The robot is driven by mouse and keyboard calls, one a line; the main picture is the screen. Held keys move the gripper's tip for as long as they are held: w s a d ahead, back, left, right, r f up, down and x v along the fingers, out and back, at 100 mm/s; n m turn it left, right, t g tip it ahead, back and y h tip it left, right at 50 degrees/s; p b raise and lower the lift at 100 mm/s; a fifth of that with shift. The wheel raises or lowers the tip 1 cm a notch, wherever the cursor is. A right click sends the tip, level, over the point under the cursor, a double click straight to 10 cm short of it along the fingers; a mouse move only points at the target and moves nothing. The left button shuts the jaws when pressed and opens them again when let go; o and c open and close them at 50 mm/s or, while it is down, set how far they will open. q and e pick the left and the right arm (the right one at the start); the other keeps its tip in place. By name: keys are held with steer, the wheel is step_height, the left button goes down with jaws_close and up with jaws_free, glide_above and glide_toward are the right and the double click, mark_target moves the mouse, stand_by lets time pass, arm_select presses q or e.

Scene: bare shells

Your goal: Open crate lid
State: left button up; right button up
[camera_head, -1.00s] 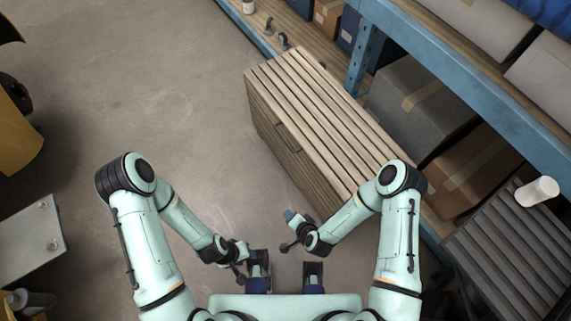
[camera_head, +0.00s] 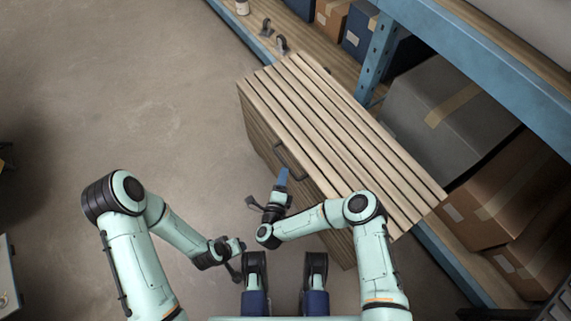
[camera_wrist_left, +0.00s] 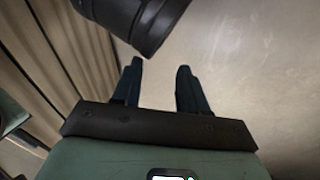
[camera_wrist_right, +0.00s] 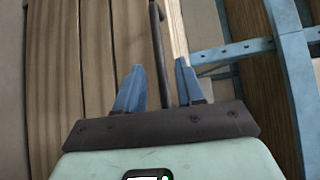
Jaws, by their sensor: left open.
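The wooden crate (camera_head: 262,135) has a slatted lid (camera_head: 335,130) that lies flat and closed on top. A dark bar handle (camera_head: 292,162) sits on its front side near the lid edge. My right gripper (camera_head: 283,176) is at the handle. In the right wrist view, its blue fingers (camera_wrist_right: 160,85) are apart, with the dark handle bar (camera_wrist_right: 157,35) showing between them; contact cannot be told. My left gripper (camera_head: 237,270) is low, away from the crate. In the left wrist view, its fingers (camera_wrist_left: 160,85) are apart with nothing between them.
A blue shelf rack (camera_head: 375,60) stands right behind the crate, with a grey box (camera_head: 440,105) and brown cardboard boxes (camera_head: 480,200) on it. The concrete floor (camera_head: 130,90) to the left of the crate is clear.

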mark_target(286, 163)
steer(key=shift+b+x, duration=0.8)
steer(key=shift+x, duration=2.45)
arm_select(q)
steer(key=shift+w+a+f, duration=0.2)
steer(key=shift+a+f, duration=0.1)
steer(key=shift+f, duration=0.35)
steer(key=shift+w+a+f, duration=0.15)
steer(key=shift+a+f, duration=0.15)
steer(key=shift+f, duration=0.3)
arm_select(e)
steer(key=shift+c, duration=0.3)
jaws_close()
